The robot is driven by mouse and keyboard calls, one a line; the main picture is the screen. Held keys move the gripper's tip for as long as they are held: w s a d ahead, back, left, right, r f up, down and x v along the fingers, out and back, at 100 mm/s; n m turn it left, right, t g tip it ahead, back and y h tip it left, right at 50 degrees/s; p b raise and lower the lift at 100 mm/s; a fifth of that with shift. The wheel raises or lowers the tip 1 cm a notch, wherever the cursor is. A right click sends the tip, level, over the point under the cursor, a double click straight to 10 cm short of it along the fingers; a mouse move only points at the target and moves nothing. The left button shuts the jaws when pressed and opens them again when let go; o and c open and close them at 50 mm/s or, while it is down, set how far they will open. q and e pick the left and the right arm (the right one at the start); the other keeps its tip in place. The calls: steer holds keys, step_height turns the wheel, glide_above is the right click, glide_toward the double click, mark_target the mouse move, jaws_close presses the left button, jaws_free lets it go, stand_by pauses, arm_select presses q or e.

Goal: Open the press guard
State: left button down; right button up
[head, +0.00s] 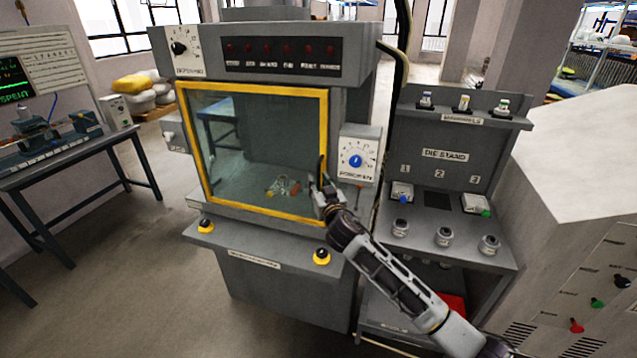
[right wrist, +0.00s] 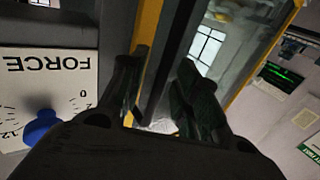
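The press guard is a clear pane in a yellow frame (head: 255,90) on the front of the grey press (head: 290,290). It looks shut, flat against the press opening. A dark handle (head: 322,166) stands on the right side of the frame. My right gripper (head: 320,188) is at the handle's lower part. In the right wrist view, the fingers of my right gripper (right wrist: 163,98) are spread, one on each side of a dark upright bar (right wrist: 170,65), probably the handle. A gap shows between bar and right finger. My left gripper is not in view.
A force dial box (head: 358,160) is just right of the guard. Two yellow-based buttons (head: 321,256) sit on the front ledge. A die stand (head: 445,155) is at right. Small parts (head: 283,188) show behind the pane. Floor left of the press is free.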

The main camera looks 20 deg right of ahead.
steer(key=shift+w, duration=0.4)
steer(key=shift+c, duration=0.2)
jaws_close()
